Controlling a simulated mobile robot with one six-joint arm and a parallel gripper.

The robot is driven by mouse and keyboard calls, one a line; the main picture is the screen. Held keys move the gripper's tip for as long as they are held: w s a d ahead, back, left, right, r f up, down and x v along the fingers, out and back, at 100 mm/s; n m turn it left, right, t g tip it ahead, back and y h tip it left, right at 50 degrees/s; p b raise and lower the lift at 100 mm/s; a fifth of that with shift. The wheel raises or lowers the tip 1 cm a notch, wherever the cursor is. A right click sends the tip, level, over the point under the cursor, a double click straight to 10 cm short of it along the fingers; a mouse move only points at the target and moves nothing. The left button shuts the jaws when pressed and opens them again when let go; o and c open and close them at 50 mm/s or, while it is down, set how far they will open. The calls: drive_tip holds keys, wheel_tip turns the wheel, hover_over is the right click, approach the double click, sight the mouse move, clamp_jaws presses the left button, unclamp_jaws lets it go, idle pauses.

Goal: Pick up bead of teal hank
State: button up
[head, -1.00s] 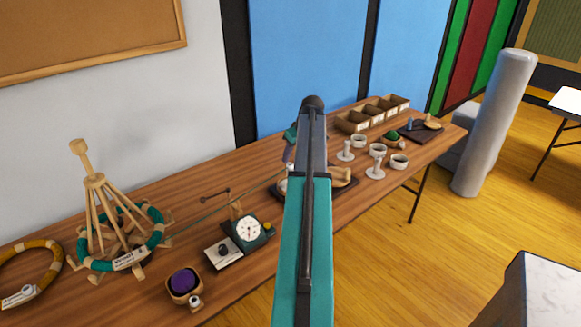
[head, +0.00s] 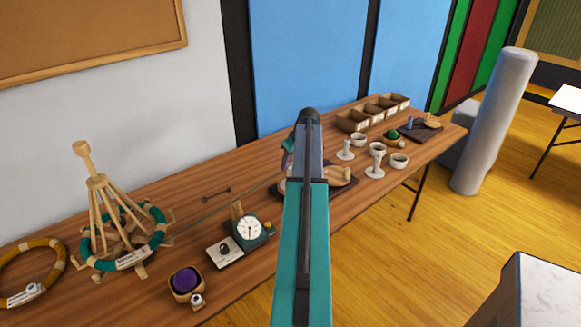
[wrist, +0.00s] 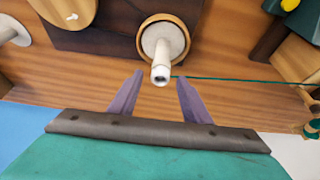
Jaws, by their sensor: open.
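The teal hank (head: 157,233) is wound around a wooden swift on the left of the table in the head view. A thin teal thread runs from it to the right. In the wrist view, this thread meets a small whitish bead (wrist: 160,76) on top of a pale post. The post stands in a round wood-rimmed dish (wrist: 143,38). My gripper (wrist: 160,80) is open, its two purple fingers on either side of the bead in the picture, with gaps. I cannot tell the height difference. In the head view my arm hides most of this spot.
A green dial scale (head: 249,230), a purple ball in a bowl (head: 185,280) and a mustard hank (head: 58,266) are on the table. White cups (head: 378,149) and a divided wooden box (head: 352,121) stand farther right.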

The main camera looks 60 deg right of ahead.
drive_tip(key=shift+c, duration=0.2)
drive_tip(key=c, duration=1.1)
drive_tip(key=shift+o, duration=0.2)
drive_tip(key=shift+r, duration=0.15)
drive_tip(key=shift+r+b, duration=0.75)
drive_tip(key=shift+r, duration=0.65)
clamp_jaws()
unclamp_jaws()
drive_tip(key=shift+s+a+r, duration=0.15)
drive_tip(key=shift+s+r, duration=0.05)
drive_tip(key=s+a+b, duration=0.1)
drive_tip(key=s+a, duration=0.2)
drive_tip(key=s, duration=0.1)
drive_tip(key=s+a+r+b, duration=0.1)
drive_tip(key=s+a, duration=0.2)
drive_tip(key=s, duration=0.1)
drive_tip(key=s+a+b, duration=0.1)
drive_tip(key=s+a, duration=0.2)
drive_tip(key=s, duration=0.1)
drive_tip(key=shift+a+r+b, duration=0.25)
drive_tip(key=shift+a+b, duration=0.1)
clamp_jaws()
